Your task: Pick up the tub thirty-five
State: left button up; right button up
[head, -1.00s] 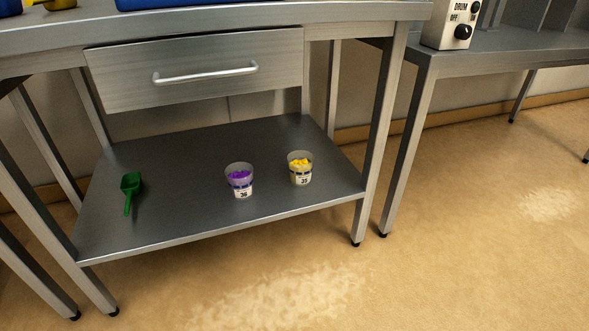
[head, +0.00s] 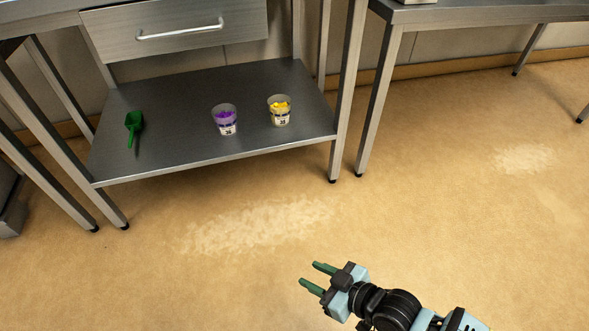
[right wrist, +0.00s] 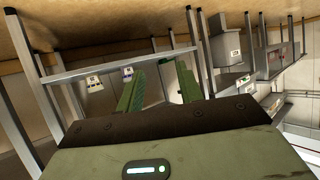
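The tub thirty-five (head: 279,110) is a small clear cup with yellow contents and a white label. It stands upright on the lower shelf (head: 180,150) of the steel table, near the shelf's right end. My right gripper (head: 311,277) is open and empty, with two green fingers apart, low in the head view in front of the shelf and clear of the tub. In the right wrist view the gripper (right wrist: 160,80) also shows open, with two small labelled tubs beyond the fingers, colours too small to tell. My left gripper is not in view.
A similar tub with purple contents (head: 225,120) stands just left of the yellow one. A green scoop (head: 134,125) lies at the shelf's left. A drawer (head: 180,28) hangs above the shelf, and table legs (head: 345,100) flank it. Open floor lies in front.

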aim_at(280, 106)
jog(key=i+j, duration=0.1)
jog(key=i, duration=0.5)
jog(key=i+j, duration=0.15)
jog(key=i, duration=0.45)
jog(key=i+j+z, duration=0.1)
jog(key=i, duration=0.55)
